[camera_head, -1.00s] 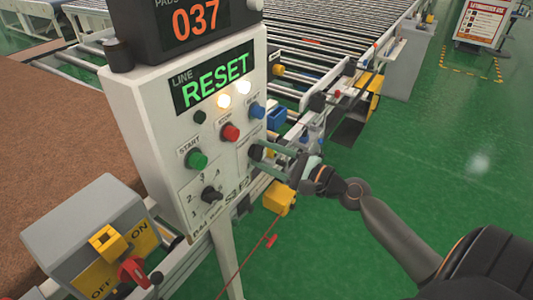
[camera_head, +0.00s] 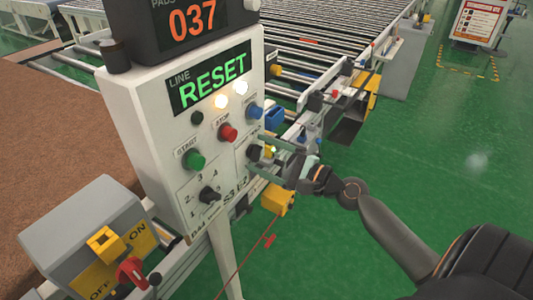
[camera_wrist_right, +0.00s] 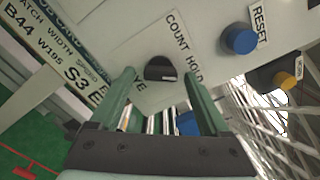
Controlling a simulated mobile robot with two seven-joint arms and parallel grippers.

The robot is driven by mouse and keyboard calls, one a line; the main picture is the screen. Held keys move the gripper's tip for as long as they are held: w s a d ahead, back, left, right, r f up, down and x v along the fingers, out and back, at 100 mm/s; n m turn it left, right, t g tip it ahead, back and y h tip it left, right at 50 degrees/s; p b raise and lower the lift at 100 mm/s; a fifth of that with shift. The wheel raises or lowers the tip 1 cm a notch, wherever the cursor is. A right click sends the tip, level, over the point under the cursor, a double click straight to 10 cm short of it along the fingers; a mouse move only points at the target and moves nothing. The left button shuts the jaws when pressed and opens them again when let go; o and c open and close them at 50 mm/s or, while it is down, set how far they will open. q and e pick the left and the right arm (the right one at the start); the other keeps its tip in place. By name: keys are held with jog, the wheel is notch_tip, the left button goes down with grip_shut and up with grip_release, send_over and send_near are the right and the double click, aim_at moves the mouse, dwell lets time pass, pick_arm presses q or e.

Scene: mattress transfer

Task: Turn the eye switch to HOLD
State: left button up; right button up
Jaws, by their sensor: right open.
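The eye switch is a black knob (camera_head: 254,152) on the right of the white control panel (camera_head: 150,110). It also shows in the right wrist view (camera_wrist_right: 160,68), with COUNT and HOLD printed above and to its right; its pointer direction is hard to read. My right gripper (camera_head: 262,154) is open, with its green fingers at either side of the knob. In the right wrist view the knob shows between and just beyond the fingertips (camera_wrist_right: 159,80); contact cannot be told. My left gripper is not in view.
The blue RESET button (camera_head: 255,111), red STOP button (camera_head: 228,132), green START button (camera_head: 193,159) and a black selector (camera_head: 209,195) share the panel. A grey box with a red switch (camera_head: 131,271) stands lower left.

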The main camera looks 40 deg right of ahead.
jog(key=b+v, duration=0.4)
jog(key=v, duration=0.8)
jog(key=shift+s, duration=0.25)
jog(key=s+a+f+n+g+h, duration=0.15)
jog(key=f+n, duration=0.25)
jog(key=f, duration=0.7)
jog(key=a+f+n+g+h, duration=0.25)
jog(key=f+n, duration=0.25)
jog(key=f, duration=0.6)
jog(key=s+a+f+n+g, duration=0.1)
jog(key=s+a+f+n, duration=0.2)
jog(key=a+f+n, duration=0.3)
jog(key=s+a+f+n+g, duration=0.2)
jog(key=s+a+f+n, duration=0.1)
jog(key=a+f+n, duration=0.3)
jog(key=shift+s+a+n+h, duration=0.15)
jog(key=shift+a+n+h, duration=0.15)
jog(key=shift+a+n, duration=0.7)
